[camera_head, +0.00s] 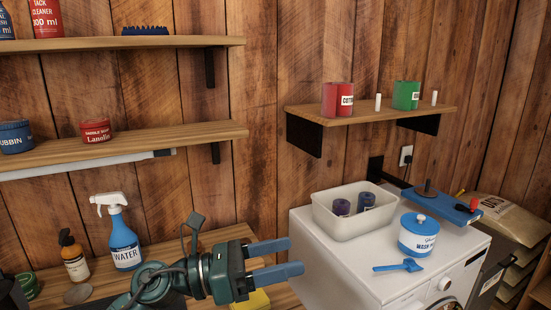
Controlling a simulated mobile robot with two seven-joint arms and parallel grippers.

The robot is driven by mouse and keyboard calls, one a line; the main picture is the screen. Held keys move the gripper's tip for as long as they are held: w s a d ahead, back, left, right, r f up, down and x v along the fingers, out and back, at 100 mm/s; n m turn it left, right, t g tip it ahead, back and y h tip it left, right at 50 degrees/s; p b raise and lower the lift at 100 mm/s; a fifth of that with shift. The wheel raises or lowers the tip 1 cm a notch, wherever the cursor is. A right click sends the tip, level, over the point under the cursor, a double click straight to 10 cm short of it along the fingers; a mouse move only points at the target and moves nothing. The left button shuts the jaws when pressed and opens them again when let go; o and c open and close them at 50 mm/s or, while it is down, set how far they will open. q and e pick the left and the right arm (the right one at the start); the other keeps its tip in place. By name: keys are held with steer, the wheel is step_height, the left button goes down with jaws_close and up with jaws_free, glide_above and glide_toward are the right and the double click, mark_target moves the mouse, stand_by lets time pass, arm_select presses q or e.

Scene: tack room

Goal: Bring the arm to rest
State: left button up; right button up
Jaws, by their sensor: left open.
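My left gripper (274,260) comes in from the bottom left on its green arm. Its two blue fingers point right and stand apart, with nothing between them. In the picture it overlaps the right end of the wooden bench (215,238), left of the white washing machine (330,262). A yellow block-like thing (258,299) shows partly below the fingers. My right gripper is not in view.
A water spray bottle (123,245) and an amber bottle (75,262) stand on the bench. Shelves (150,137) hang above.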

arm_select(q)
steer(key=w+a+r+n+t+y, duration=0.25)
steer(key=a+n+t+y, duration=0.45)
steer(key=n+t, duration=1.1)
steer(key=s+a+f+n+g+y, duration=0.1)
steer(key=a+f+n+g+y, duration=0.4)
steer(key=a+f+n+y, duration=1.05)
steer(key=s+f+n+g+h, duration=0.1)
steer(key=s+f+n+g, duration=0.4)
steer(key=s, duration=0.3)
steer(key=s+d+f+n+g+h, duration=0.1)
steer(key=s+f+n+g, duration=0.35)
steer(key=s, duration=0.35)
steer(key=s+f+n+g+h, duration=0.2)
steer(key=s+f+n+g, duration=0.25)
steer(key=s, duration=0.35)
steer(key=w+d+f+m+t+h+b, duration=0.1)
steer(key=w+d+f+t+b, duration=0.1)
steer(key=f, duration=0.4)
steer(key=w+d+f+t+h+b, duration=0.2)
steer(key=w+d+f+t, duration=0.2)
steer(key=f+t, duration=0.1)
steer(key=shift+w+d+f+m+t+b, duration=0.3)
steer(key=shift+w+f+m, duration=0.05)
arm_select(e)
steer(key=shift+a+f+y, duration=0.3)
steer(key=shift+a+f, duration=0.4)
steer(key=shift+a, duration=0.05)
